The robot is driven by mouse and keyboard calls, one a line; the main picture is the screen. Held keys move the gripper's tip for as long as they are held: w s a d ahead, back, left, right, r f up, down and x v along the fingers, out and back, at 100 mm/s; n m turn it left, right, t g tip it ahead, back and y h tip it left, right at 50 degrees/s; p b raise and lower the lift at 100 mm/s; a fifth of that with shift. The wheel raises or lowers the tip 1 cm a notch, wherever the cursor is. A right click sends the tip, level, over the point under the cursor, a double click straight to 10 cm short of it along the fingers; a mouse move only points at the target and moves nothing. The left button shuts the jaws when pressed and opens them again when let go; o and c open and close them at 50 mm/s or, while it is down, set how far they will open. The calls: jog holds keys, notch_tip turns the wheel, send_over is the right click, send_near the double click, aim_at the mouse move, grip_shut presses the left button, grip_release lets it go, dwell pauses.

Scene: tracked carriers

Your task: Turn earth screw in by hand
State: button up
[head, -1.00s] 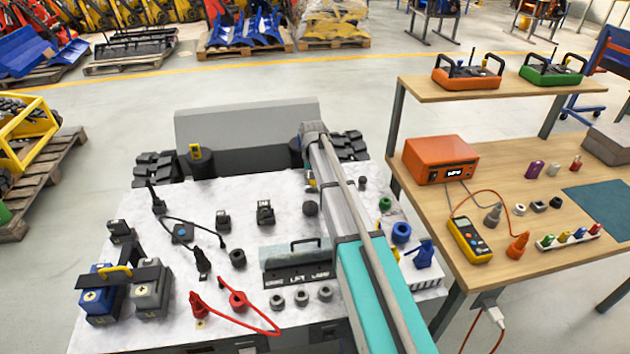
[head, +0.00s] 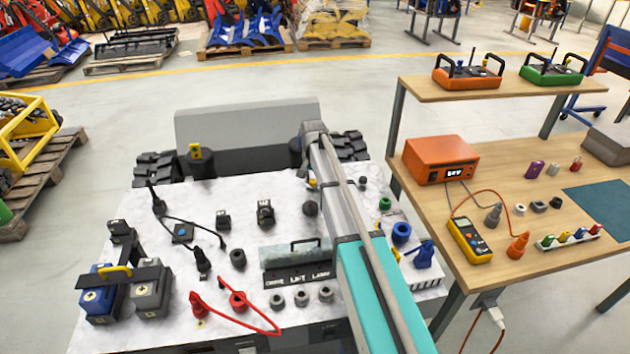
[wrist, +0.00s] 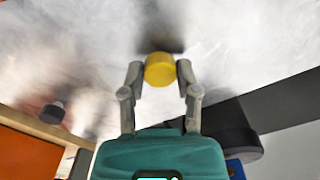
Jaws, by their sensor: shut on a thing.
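The earth screw (wrist: 160,70) shows in the wrist view as a round yellow head against a blurred pale surface. My gripper (wrist: 160,76) has one grey finger on each side of the yellow head and is shut on it. A dark shadow lies just behind the head. The screw's shank and the hole are hidden, so I cannot tell how deep it sits. In the head view my arm hides most of the gripper. A small yellow spot shows left of the arm above the white marbled top (head: 280,180).
On the white top stand two battery blocks (head: 150,300), a red cable (head: 240,322), a handled clear cover (head: 290,255), several grey rings and a blue ring (head: 401,233). A wooden bench (head: 470,205) at right holds an orange box (head: 440,160) and a yellow meter (head: 468,240).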

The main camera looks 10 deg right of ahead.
jog(key=m, duration=0.5)
jog(key=shift+w, duration=0.1)
jog(key=o, duration=0.9)
jog(key=shift+o, duration=0.2)
jog(key=n, duration=0.3)
jog(key=shift+n, duration=0.4)
jog(key=n, duration=0.3)
jog(key=shift+n, duration=1.5)
